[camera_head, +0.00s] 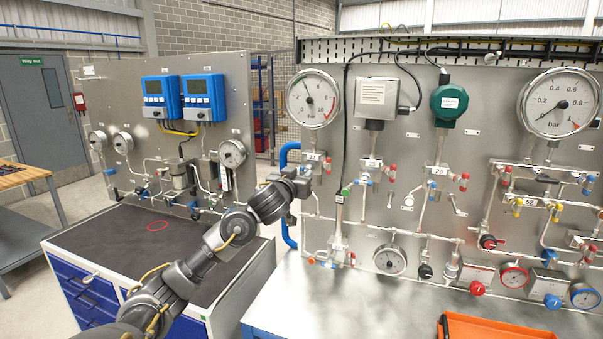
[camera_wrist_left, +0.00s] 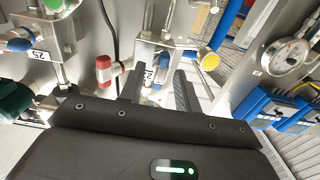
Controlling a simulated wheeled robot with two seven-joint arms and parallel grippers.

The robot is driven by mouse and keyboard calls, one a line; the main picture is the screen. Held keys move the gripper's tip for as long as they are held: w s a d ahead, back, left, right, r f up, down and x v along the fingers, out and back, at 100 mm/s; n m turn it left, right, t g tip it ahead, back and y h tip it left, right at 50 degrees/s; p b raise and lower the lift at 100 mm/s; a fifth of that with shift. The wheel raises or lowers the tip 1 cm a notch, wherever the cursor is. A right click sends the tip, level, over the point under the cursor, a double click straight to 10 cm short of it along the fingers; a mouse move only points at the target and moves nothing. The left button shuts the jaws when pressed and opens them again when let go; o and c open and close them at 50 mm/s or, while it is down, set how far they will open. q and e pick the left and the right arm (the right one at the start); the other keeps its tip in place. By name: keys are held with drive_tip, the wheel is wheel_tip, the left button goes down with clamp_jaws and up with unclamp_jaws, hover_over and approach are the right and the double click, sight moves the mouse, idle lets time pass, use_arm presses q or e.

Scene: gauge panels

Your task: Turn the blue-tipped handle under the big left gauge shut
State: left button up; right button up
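The big left gauge (camera_head: 313,98) is a round white dial at the top left of the near panel. Below it is a small metal valve block with a red-tipped handle (camera_head: 327,165) on its right. My left gripper (camera_head: 303,172) is at this block and covers its left side in the head view. In the left wrist view, my left gripper's fingers (camera_wrist_left: 160,88) stand apart. A small blue tip (camera_wrist_left: 156,87) shows between them, partly hidden; I cannot tell whether they touch it. The red-tipped handle (camera_wrist_left: 108,70) is just left of the fingers there. My right gripper is not in view.
A blue hose (camera_head: 287,155) curves just left of the block. A grey transmitter box (camera_head: 376,97) and several other coloured handles are on the panel to the right. An orange tray (camera_head: 490,328) lies on the front bench. A dark-topped cabinet (camera_head: 110,240) stands left.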

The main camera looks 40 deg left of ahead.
use_arm(q)
drive_tip(key=shift+x, duration=0.8)
drive_tip(key=shift+c, duration=0.2)
clamp_jaws()
